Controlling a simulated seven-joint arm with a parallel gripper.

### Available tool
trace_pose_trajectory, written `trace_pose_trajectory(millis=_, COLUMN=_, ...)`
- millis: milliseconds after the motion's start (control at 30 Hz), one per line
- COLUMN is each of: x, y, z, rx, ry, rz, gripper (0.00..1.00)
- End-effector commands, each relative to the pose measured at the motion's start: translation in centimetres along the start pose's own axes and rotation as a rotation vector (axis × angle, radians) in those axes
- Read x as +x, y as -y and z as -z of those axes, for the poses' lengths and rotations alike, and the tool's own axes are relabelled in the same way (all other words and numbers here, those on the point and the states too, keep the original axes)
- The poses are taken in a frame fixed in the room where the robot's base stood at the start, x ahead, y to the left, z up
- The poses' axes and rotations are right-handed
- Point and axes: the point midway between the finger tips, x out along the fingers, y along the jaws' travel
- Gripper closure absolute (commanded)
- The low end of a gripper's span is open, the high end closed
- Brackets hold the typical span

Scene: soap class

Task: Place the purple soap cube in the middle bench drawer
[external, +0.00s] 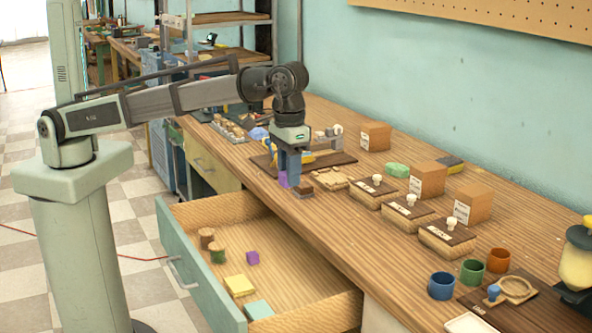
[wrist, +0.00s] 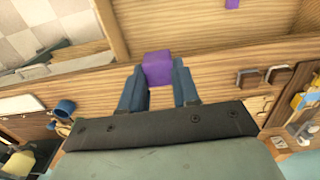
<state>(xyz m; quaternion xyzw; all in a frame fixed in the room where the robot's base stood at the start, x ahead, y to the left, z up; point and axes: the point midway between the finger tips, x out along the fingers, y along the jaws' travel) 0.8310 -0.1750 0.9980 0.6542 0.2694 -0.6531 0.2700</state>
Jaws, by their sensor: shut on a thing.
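My gripper (external: 289,171) is shut on a purple soap cube (external: 283,179), just above the bench top near its front edge. In the wrist view the purple soap cube (wrist: 158,68) sits between the two blue fingertips. An open bench drawer (external: 192,271) stands out below and in front of the gripper. Another purple cube (external: 253,258) lies inside the drawer, with round wooden and green pieces (external: 217,252), a yellow block (external: 240,286) and a teal block (external: 258,310). I cannot tell from the frames whether this is the middle drawer.
Brown soap blocks (external: 301,191) lie beside the gripper on the bench. Wooden boxes with white knobs (external: 409,212) and several cups (external: 472,272) stand further right. Cardboard boxes (external: 428,180) stand near the wall. The drawer has free floor around its purple cube.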

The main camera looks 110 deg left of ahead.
Motion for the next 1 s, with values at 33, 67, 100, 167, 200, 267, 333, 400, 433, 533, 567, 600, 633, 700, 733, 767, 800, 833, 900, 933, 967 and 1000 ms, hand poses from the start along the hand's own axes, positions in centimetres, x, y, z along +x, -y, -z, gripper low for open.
trace_pose_trajectory(millis=33, x=1.2, y=0.2, z=0.1, rx=-0.003, ry=0.002, rz=0.004, gripper=0.98)
trace_pose_trajectory(millis=67, x=1.7, y=0.3, z=0.2, rx=-0.003, ry=0.002, rz=0.004, gripper=0.98)
trace_pose_trajectory(millis=100, x=2.4, y=0.3, z=0.2, rx=-0.003, ry=0.001, rz=0.003, gripper=0.98)
trace_pose_trajectory(millis=167, x=3.8, y=0.3, z=0.2, rx=-0.003, ry=0.002, rz=0.004, gripper=0.98)
trace_pose_trajectory(millis=200, x=4.7, y=0.3, z=0.2, rx=-0.003, ry=0.002, rz=0.004, gripper=0.98)
trace_pose_trajectory(millis=267, x=6.2, y=0.3, z=0.2, rx=-0.003, ry=0.002, rz=0.004, gripper=0.98)
trace_pose_trajectory(millis=333, x=8.1, y=0.3, z=0.2, rx=-0.003, ry=0.002, rz=0.004, gripper=0.98)
trace_pose_trajectory(millis=400, x=10.2, y=0.3, z=0.2, rx=-0.003, ry=0.002, rz=0.005, gripper=0.98)
trace_pose_trajectory(millis=433, x=11.2, y=0.3, z=0.2, rx=-0.003, ry=0.002, rz=0.004, gripper=0.98)
trace_pose_trajectory(millis=533, x=14.2, y=0.3, z=0.2, rx=-0.003, ry=0.002, rz=0.004, gripper=0.98)
trace_pose_trajectory(millis=567, x=15.0, y=0.3, z=0.2, rx=-0.003, ry=0.002, rz=0.005, gripper=0.98)
trace_pose_trajectory(millis=600, x=16.1, y=0.3, z=0.2, rx=-0.003, ry=0.002, rz=0.004, gripper=0.98)
trace_pose_trajectory(millis=633, x=16.9, y=0.3, z=0.2, rx=-0.003, ry=0.002, rz=0.004, gripper=0.98)
trace_pose_trajectory(millis=700, x=18.4, y=0.2, z=0.2, rx=-0.003, ry=0.001, rz=0.003, gripper=0.98)
trace_pose_trajectory(millis=733, x=19.0, y=0.2, z=0.2, rx=-0.003, ry=0.001, rz=0.003, gripper=0.98)
trace_pose_trajectory(millis=767, x=19.5, y=0.2, z=0.2, rx=-0.003, ry=0.001, rz=0.004, gripper=0.98)
trace_pose_trajectory(millis=800, x=20.1, y=0.2, z=0.3, rx=-0.003, ry=0.001, rz=0.003, gripper=0.98)
trace_pose_trajectory(millis=833, x=20.6, y=0.2, z=0.3, rx=-0.003, ry=0.001, rz=0.002, gripper=0.98)
trace_pose_trajectory(millis=900, x=21.3, y=0.2, z=0.3, rx=-0.003, ry=0.001, rz=0.002, gripper=0.98)
trace_pose_trajectory(millis=933, x=21.6, y=0.2, z=0.3, rx=-0.003, ry=0.001, rz=0.002, gripper=0.98)
trace_pose_trajectory(millis=967, x=21.8, y=0.2, z=0.3, rx=-0.003, ry=0.001, rz=0.002, gripper=0.98)
trace_pose_trajectory(millis=1000, x=22.0, y=0.2, z=0.3, rx=-0.003, ry=0.001, rz=0.002, gripper=0.98)
